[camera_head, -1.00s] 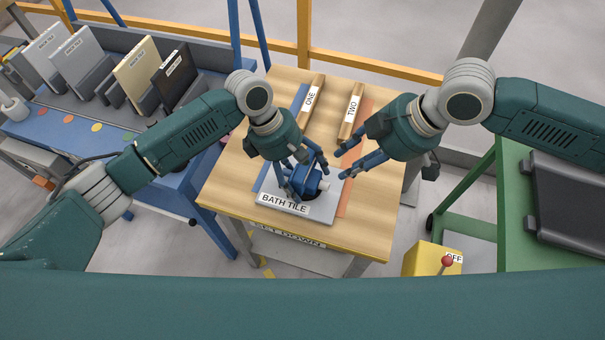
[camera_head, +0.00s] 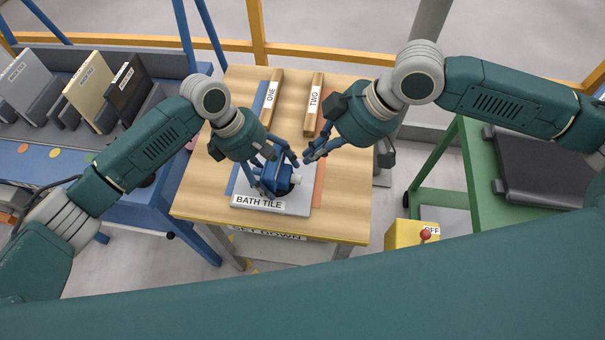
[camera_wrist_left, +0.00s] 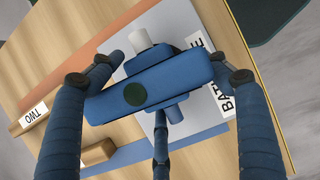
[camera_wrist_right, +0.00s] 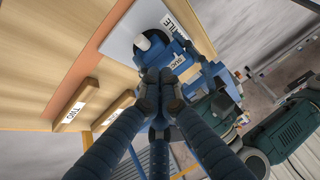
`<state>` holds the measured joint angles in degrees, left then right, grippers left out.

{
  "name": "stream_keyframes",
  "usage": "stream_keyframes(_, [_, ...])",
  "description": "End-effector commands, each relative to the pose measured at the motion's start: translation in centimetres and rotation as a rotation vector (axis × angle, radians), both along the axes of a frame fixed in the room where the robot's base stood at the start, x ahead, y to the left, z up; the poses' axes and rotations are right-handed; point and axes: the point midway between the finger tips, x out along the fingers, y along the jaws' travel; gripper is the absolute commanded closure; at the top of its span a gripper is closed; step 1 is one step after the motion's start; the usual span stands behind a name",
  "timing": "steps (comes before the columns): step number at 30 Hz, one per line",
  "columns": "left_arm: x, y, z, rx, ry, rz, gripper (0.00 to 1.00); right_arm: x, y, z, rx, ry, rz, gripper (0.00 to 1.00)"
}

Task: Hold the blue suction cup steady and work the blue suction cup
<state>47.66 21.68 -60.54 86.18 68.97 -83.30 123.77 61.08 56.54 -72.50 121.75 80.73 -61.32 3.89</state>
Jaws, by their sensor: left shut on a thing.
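The blue suction cup (camera_head: 281,179) with a white knob sits on the grey slab labelled BATH TILE (camera_head: 297,208). My left gripper (camera_head: 270,166) is over it from the upper left, shut on its blue body. In the left wrist view the suction cup (camera_wrist_left: 180,75) lies between the fingers, with the white knob at its upper side. My right gripper (camera_head: 312,154) is just to the upper right of the suction cup. In the right wrist view its fingertips (camera_wrist_right: 160,88) are drawn together, close below the suction cup; whether they touch it cannot be told.
Wooden bars labelled ONE (camera_head: 271,100) and TWO (camera_head: 313,104) lie at the back of the wooden table (camera_head: 200,190). A rack with upright tiles (camera_head: 85,85) stands left. A green cart (camera_head: 455,170) and yellow switch box (camera_head: 402,233) are at right.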

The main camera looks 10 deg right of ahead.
Motion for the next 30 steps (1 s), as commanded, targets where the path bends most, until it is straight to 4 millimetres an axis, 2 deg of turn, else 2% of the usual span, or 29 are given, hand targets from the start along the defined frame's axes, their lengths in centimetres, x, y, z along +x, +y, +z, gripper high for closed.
stream_keyframes(6, [-0.3,0.2,-0.4,0.008,0.008,0.000,0.71,-1.0,1.2,-0.4,0.195,0.365,-0.503,1.00])
stream_keyframes(11, [-0.3,0.2,-0.4,0.008,0.008,0.000,0.71,-1.3,0.4,-0.8,0.321,0.673,-0.911,1.00])
stream_keyframes(17, [-0.3,0.2,-0.5,0.008,0.009,0.001,0.71,-1.8,-2.6,-2.1,0.449,1.076,-1.438,1.00])
stream_keyframes(21, [-0.3,0.2,-0.5,0.008,0.009,0.001,0.71,-2.3,-5.7,-3.3,0.521,1.335,-1.792,1.00])
stream_keyframes(25, [-0.3,0.2,-0.5,0.008,0.010,0.000,0.71,-2.9,-8.4,-4.3,0.571,1.520,-2.055,1.00])
stream_keyframes(30, [-0.3,0.2,-0.5,0.008,0.010,0.000,0.71,-3.5,-10.7,-5.0,0.612,1.653,-2.256,1.00])
